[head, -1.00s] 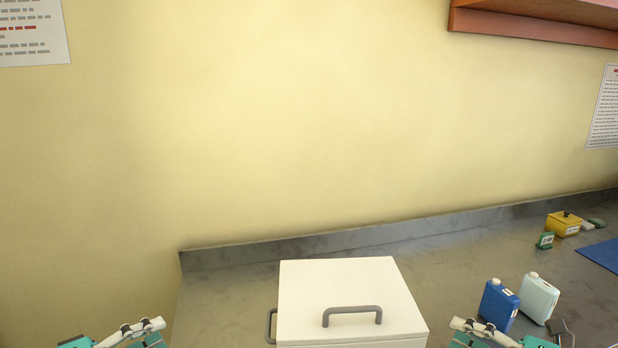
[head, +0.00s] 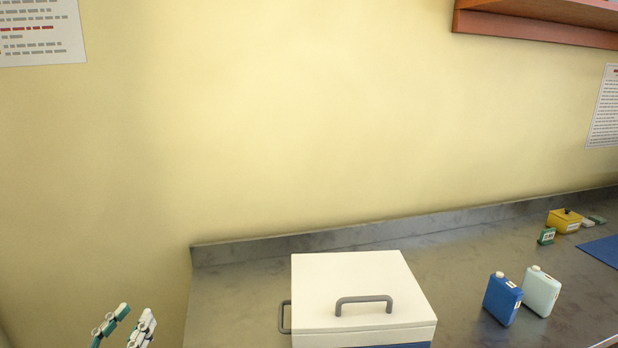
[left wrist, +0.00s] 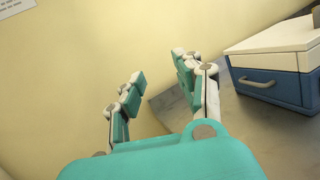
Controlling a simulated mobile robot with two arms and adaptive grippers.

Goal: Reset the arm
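My left gripper (head: 130,320) is at the lower left of the head view, left of the counter and apart from the white and blue box. In the left wrist view my left gripper (left wrist: 157,72) has its two teal and white fingers spread with nothing between them. My right gripper is not in the head view.
A box with a white lid (head: 350,275) and blue body stands on the grey counter (head: 235,290), with grey handles on top and side. A blue bottle (head: 501,300) and a pale bottle (head: 540,292) stand to its right. A yellow container (head: 563,222) is further back.

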